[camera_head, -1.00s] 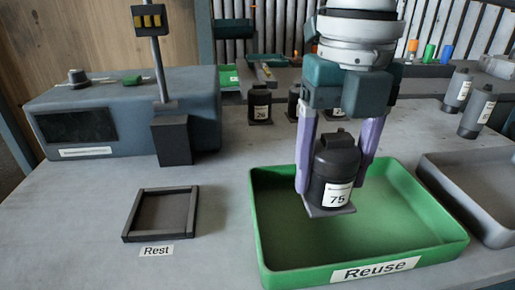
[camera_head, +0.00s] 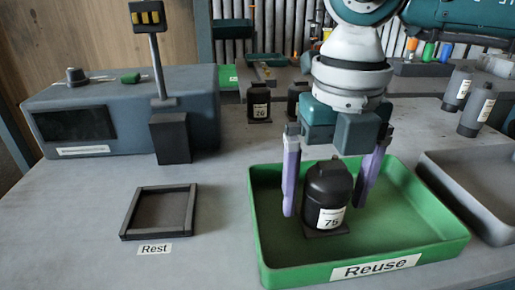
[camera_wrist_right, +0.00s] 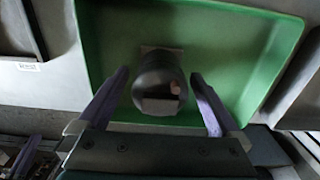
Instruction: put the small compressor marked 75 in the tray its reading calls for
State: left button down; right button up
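The small black compressor marked 75 (camera_head: 327,196) stands upright inside the green tray labelled Reuse (camera_head: 375,267), towards its left part. In the right wrist view the compressor (camera_wrist_right: 160,82) is seen from above in the green tray (camera_wrist_right: 235,60). My right gripper (camera_head: 333,205) is over the tray with its purple fingers on either side of the compressor. The fingers are spread, with gaps between them and the compressor. In the right wrist view the gripper (camera_wrist_right: 168,105) also shows its fingers apart. My left gripper is not in view.
A grey tray (camera_head: 487,208) stands to the right of the green one. An empty dark frame labelled Rest (camera_head: 160,212) lies at left. A grey-blue tester box (camera_head: 120,115) stands behind it. A compressor marked 26 (camera_head: 258,104) and others stand at the back.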

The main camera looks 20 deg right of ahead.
notch_tip(320, 180, up, 12)
jog(key=shift+r+p, duration=0.15)
jog(key=shift+p, duration=0.15)
dwell(0.3)
